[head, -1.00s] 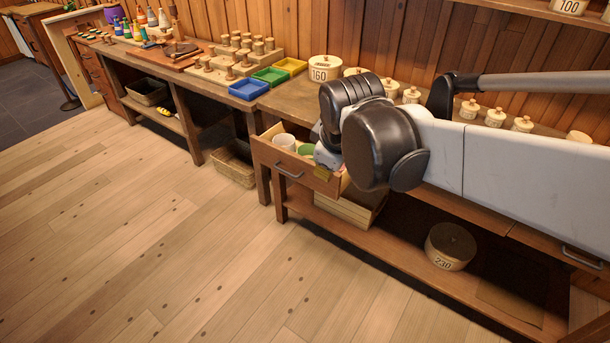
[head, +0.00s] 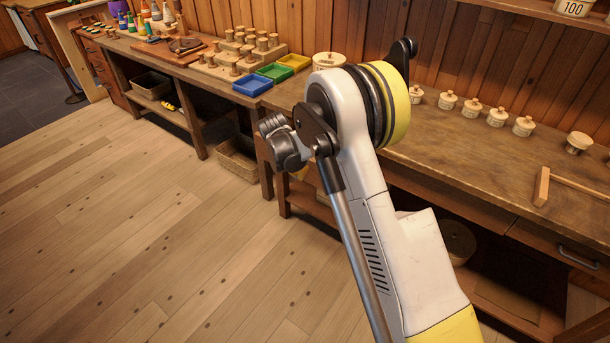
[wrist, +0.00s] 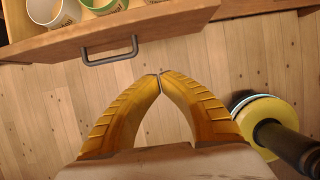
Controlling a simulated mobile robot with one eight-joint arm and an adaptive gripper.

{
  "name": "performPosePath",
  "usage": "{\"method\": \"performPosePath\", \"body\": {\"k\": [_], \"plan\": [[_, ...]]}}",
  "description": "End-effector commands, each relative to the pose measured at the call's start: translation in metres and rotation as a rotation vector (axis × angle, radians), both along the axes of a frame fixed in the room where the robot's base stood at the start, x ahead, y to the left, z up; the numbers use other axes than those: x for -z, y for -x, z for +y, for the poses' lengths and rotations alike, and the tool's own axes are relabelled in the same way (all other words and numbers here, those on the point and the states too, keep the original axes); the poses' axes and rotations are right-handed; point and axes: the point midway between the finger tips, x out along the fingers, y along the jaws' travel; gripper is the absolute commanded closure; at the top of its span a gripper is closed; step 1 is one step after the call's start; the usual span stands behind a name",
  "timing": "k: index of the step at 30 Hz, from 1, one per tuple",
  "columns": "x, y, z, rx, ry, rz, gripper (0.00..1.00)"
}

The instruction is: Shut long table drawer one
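The open drawer (wrist: 165,30) shows at the top of the wrist view, with its wooden front panel and dark bar handle (wrist: 110,52). Cups stand inside it, including a white one and a green one. My gripper (wrist: 159,75) has two yellow fingers whose tips meet, with nothing between them. The tips appear over the floor in front of the drawer, right of the handle and apart from it in the picture. In the head view my arm hides the drawer and most of the gripper.
The long table (head: 460,150) carries a row of small lidded jars (head: 497,117) at the back. Another drawer with a handle (head: 578,258) sits at the right. Blue (head: 252,85), green and yellow trays stand at the left. The floor (head: 150,220) in front is clear.

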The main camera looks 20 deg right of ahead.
Motion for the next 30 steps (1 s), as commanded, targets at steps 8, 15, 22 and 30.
{"method": "performPosePath", "body": {"k": [8, 15, 22, 30], "plan": [[0.054, -0.013, -0.016, 0.005, -0.001, -0.001, 1.00], [0.088, -0.027, -0.035, 0.006, -0.002, -0.002, 1.00], [0.085, -0.044, -0.054, 0.005, -0.002, -0.002, 1.00], [0.084, -0.047, -0.058, 0.003, -0.002, -0.002, 1.00]]}}
